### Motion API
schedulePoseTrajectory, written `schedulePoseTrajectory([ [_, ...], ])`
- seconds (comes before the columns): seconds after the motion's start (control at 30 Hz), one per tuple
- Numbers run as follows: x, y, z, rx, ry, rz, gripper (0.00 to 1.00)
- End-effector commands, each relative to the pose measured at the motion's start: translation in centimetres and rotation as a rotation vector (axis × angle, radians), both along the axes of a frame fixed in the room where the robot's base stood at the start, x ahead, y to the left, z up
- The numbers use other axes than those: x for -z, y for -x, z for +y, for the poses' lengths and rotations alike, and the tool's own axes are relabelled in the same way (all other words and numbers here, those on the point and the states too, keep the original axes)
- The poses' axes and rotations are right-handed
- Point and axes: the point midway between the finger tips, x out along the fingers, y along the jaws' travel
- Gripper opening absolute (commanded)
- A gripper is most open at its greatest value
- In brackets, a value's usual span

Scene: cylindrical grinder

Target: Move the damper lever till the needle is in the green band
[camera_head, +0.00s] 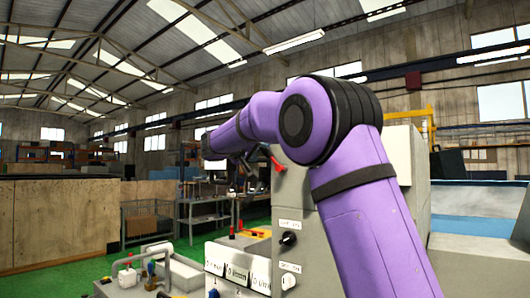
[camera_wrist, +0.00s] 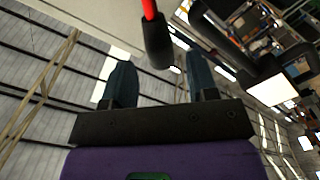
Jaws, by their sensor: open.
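The damper lever, a red rod with a black grip (camera_wrist: 157,42), comes down from the top edge in the wrist view. Its grip end lies between the tips of my gripper's two dark fingers (camera_wrist: 160,72), with a visible gap on both sides. My gripper is open and holds nothing. In the head view my gripper (camera_head: 247,172) is small and dark at the far end of my purple arm, beside a red piece (camera_head: 276,163) that looks like the lever. I cannot make out the needle or the green band in either view; my arm covers part of the machine.
The grey machine housing (camera_head: 290,190) stands behind my arm, with a black rotary switch (camera_head: 289,239) and labels. A lower control panel (camera_head: 237,268) has several dials. Pipework with small valves (camera_head: 150,268) is at the lower left. Green floor and a wooden partition (camera_head: 60,220) lie beyond.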

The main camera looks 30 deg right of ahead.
Motion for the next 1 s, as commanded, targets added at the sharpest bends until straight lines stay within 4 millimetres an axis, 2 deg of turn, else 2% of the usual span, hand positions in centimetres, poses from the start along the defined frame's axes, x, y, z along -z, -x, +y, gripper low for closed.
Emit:
schedulePoseTrajectory([
  [0.1, 0.1, -0.6, -1.9, 0.003, 0.0, 0.001, 0.53],
  [0.3, 0.0, -1.3, -3.8, 0.0, -0.001, 0.0, 0.53],
  [0.67, 0.0, -1.5, -4.3, -0.001, 0.0, 0.001, 0.53],
  [0.7, 0.0, -1.5, -4.3, -0.001, 0.0, 0.001, 0.51],
  [0.9, 0.0, -1.5, -4.2, -0.001, 0.0, 0.001, 0.05],
  [0.93, 0.0, -1.5, -4.2, -0.001, -0.001, 0.001, 0.0],
  [1.0, 0.0, -1.5, -4.2, -0.001, -0.001, 0.001, 0.0],
])
